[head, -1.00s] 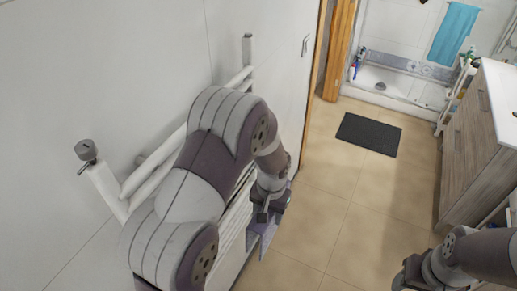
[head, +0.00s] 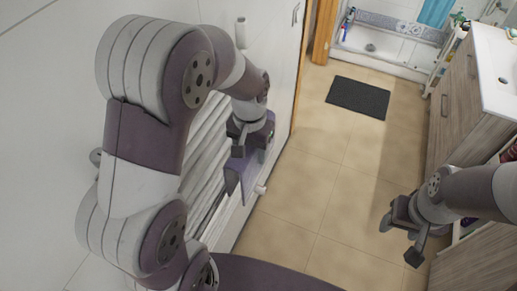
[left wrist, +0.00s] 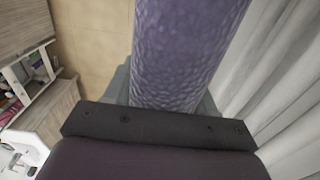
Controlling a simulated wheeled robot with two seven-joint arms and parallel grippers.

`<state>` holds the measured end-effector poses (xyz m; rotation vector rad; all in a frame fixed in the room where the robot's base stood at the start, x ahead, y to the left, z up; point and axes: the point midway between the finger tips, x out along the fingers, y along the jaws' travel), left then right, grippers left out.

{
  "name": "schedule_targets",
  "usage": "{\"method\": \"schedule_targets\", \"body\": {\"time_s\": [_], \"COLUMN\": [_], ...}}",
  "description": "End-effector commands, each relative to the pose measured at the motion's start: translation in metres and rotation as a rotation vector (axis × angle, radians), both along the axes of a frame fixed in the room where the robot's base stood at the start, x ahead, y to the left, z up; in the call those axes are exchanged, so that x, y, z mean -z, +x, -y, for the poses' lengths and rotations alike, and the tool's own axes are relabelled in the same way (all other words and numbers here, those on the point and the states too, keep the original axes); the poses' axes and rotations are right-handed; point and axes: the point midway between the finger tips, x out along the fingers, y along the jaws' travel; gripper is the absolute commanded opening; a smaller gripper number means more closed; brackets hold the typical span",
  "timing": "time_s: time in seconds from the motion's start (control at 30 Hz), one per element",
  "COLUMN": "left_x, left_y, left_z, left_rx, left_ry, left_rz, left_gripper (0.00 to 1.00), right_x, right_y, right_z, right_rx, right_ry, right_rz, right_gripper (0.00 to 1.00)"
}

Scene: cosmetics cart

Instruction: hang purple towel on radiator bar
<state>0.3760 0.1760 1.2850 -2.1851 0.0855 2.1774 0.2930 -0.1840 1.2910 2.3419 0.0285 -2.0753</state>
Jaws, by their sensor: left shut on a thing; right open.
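The purple towel (head: 238,174) hangs from my left gripper (head: 251,146), which is shut on it. In the left wrist view the towel (left wrist: 185,55) runs away from the jaws as a textured purple band. The white radiator (head: 205,160) is on the wall at left, with stacked bars, and the towel is close beside its right end. My left arm hides much of the radiator, and I cannot tell whether the towel touches it. The radiator's pale bars (left wrist: 285,85) also show in the left wrist view. My right gripper (head: 401,238) is open and empty, above the floor at lower right.
A wooden cabinet with a white top (head: 475,85) stands at right, close to my right arm. A dark mat (head: 358,97) lies on the beige tiled floor (head: 320,165). The floor between radiator and cabinet is clear. A shower with a blue towel (head: 436,12) is at the back.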

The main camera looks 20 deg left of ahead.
Motion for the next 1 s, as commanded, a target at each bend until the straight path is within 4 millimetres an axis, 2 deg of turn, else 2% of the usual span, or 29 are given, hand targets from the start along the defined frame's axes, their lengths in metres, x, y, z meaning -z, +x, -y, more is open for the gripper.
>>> {"method": "schedule_targets", "body": {"time_s": [0.43,0.5,1.0], "left_x": [-0.001,0.017,0.085], "left_y": [0.005,0.005,0.005], "left_z": [-0.062,-0.06,-0.06], "left_rx": [-0.004,0.001,0.0], "left_ry": [0.0,0.0,0.0], "left_rz": [0.001,-0.001,-0.001], "left_gripper": [0.2,0.2,0.2], "right_x": [-0.009,0.006,0.053], "right_y": [0.0,0.0,0.0], "right_z": [0.0,0.0,0.0], "right_rx": [0.0,0.0,0.0], "right_ry": [0.0,0.0,0.0], "right_rz": [0.0,0.001,0.0], "right_gripper": [0.55,0.55,0.55]}}
